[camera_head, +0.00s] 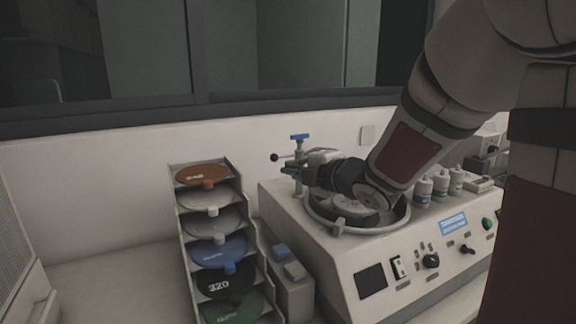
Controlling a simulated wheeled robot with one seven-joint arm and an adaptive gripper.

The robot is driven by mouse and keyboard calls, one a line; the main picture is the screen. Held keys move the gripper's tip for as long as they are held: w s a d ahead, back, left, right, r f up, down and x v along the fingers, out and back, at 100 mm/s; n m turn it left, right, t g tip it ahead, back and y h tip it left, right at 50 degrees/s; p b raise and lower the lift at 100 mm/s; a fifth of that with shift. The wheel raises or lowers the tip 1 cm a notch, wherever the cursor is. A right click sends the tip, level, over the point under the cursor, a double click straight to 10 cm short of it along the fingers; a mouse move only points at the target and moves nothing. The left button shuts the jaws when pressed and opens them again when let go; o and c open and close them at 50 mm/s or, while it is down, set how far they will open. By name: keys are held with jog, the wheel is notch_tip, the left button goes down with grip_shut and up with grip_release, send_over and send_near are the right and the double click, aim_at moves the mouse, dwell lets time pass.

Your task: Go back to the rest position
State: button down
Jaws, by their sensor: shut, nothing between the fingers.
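My arm reaches in from the upper right over the machine (350,265), a cream-coloured unit with a round bowl on top. My gripper (292,170) points left above the bowl's left rim, beside the post with a blue handle (299,138). Its fingers look closed and nothing shows between them. The fingertips are small and dark here, and I cannot tell whether they touch the post. My wrist hides part of the bowl (340,228) and the back of the machine.
A rack of coloured discs (186,235) stands left of the machine. A small grey box (291,290) sits between them. Several white bottles (440,185) stand at the machine's right rear. The counter (110,275) at the left is clear. A wall and window are behind.

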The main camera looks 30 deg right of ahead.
jog(key=s+a+f+m+g, duration=0.2)
jog(key=s+m, duration=0.4)
jog(key=s, duration=0.4)
jog(key=s+a+f+m+g+h, duration=0.1)
jog(key=s+a+m+g, duration=0.4)
jog(key=s, duration=0.6)
jog(key=s+a+f+m+g+h, duration=0.1)
jog(key=s+a+f+m+g, duration=0.2)
jog(key=s+m, duration=0.5)
jog(key=shift+s+a+f+g, duration=0.3)
jog(key=shift+s+a+g, duration=0.4)
jog(key=shift+s, duration=0.45)
jog(key=c, duration=2.3)
grip_release()
